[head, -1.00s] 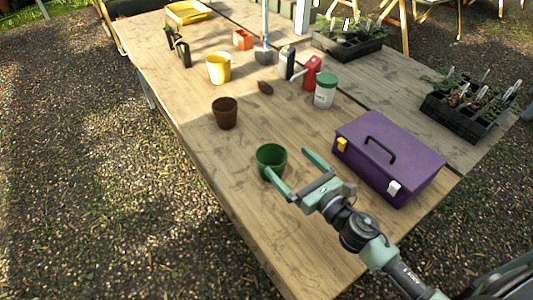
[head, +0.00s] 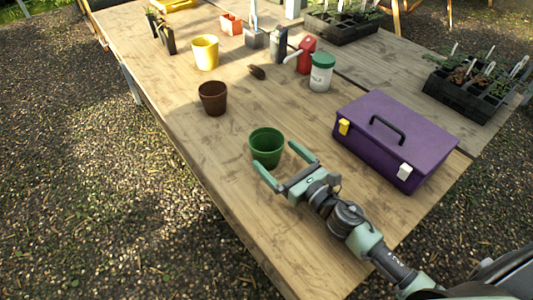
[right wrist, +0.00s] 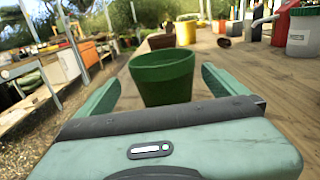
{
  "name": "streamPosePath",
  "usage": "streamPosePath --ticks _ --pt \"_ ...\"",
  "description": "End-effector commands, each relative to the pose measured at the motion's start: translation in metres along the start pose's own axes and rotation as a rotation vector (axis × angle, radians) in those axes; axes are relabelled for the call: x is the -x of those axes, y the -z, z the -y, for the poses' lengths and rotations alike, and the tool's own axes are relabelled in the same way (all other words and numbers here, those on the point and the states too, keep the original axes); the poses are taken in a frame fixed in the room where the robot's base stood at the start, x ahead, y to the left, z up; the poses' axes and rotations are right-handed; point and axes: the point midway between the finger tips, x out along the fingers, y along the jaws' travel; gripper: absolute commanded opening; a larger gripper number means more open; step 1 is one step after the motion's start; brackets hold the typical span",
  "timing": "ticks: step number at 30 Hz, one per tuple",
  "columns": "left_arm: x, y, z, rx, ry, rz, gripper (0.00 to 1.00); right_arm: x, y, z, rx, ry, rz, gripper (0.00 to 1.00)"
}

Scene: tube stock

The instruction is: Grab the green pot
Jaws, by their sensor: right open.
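The green pot (head: 267,149) stands upright and empty on the wooden table, in front of my right gripper. My right gripper (head: 284,158) is open, with its two fingers pointing at the pot, one toward each side of it. In the right wrist view the green pot (right wrist: 162,80) sits centred ahead between the open fingers (right wrist: 158,86), which do not appear to touch it. My left gripper is not in view.
A purple toolbox (head: 395,140) stands right of my right gripper. A brown pot (head: 213,98) and a yellow pot (head: 205,52) stand farther back, with a green-lidded white jar (head: 321,72). The table (head: 200,150) left of the green pot is bare.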

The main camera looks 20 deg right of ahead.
Motion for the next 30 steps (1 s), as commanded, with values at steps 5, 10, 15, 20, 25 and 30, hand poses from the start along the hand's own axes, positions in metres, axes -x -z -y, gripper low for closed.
streamPosePath --ticks 5,10,15,20,25,30 --pt "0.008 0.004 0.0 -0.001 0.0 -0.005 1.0 -0.023 -0.002 0.002 -0.003 0.001 0.002 1.0" --pt "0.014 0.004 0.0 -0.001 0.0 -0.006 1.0 -0.048 0.001 0.004 -0.002 0.0 0.001 1.0" --pt "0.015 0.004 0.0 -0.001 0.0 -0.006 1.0 -0.059 0.003 0.004 -0.002 -0.001 0.0 1.0" --pt "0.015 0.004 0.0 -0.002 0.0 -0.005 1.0 -0.059 0.003 0.004 -0.001 -0.001 0.0 1.0" --pt "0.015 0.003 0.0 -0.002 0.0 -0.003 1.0 -0.059 0.003 0.004 -0.001 -0.001 0.0 0.64" --pt "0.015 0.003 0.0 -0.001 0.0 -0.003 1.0 -0.059 0.003 0.004 -0.001 -0.001 0.0 0.43"
